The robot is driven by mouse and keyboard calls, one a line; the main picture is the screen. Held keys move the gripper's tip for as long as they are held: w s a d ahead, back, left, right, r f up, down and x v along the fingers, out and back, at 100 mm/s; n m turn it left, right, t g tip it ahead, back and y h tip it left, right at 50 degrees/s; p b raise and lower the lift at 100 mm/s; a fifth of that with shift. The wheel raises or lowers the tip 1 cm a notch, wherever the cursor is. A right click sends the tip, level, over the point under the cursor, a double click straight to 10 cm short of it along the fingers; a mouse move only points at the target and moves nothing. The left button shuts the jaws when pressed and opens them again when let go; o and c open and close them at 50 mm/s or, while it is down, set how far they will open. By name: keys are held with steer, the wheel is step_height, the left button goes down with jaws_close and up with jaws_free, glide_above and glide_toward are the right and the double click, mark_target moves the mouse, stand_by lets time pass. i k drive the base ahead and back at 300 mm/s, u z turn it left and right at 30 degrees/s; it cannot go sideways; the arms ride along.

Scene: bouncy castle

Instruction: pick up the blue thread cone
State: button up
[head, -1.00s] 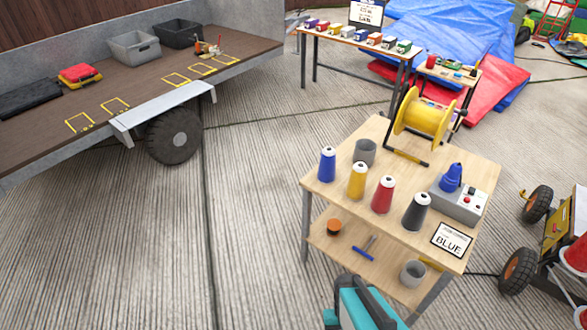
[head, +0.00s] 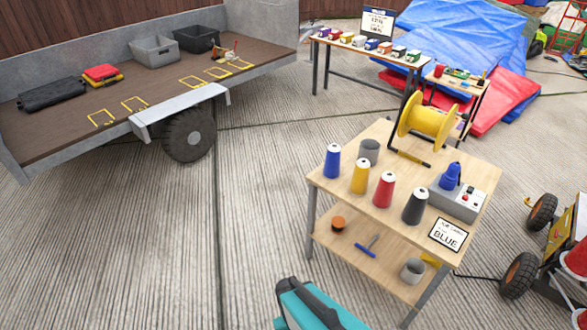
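The blue thread cone (head: 333,162) stands upright on the wooden table (head: 331,187) near its left corner. It has a white top and is the leftmost of a row of cones. A yellow cone (head: 360,177), a red cone (head: 384,190) and a dark grey cone (head: 415,207) stand to its right. A grey cup (head: 369,150) stands just behind it. My gripper is not in view.
A yellow reel (head: 427,124) on a stand, a grey box with a blue plug (head: 450,178) and a "BLUE" card (head: 448,235) share the table. A teal case-like object (head: 312,307) is at the front. A trailer (head: 60,140) stands left; concrete between is clear.

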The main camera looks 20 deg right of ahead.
mark_target(331, 171)
steer(key=u, duration=0.1)
steer(key=k, duration=1.45)
steer(key=z, duration=0.95)
steer(key=i, duration=1.55)
steer(key=u, duration=0.55)
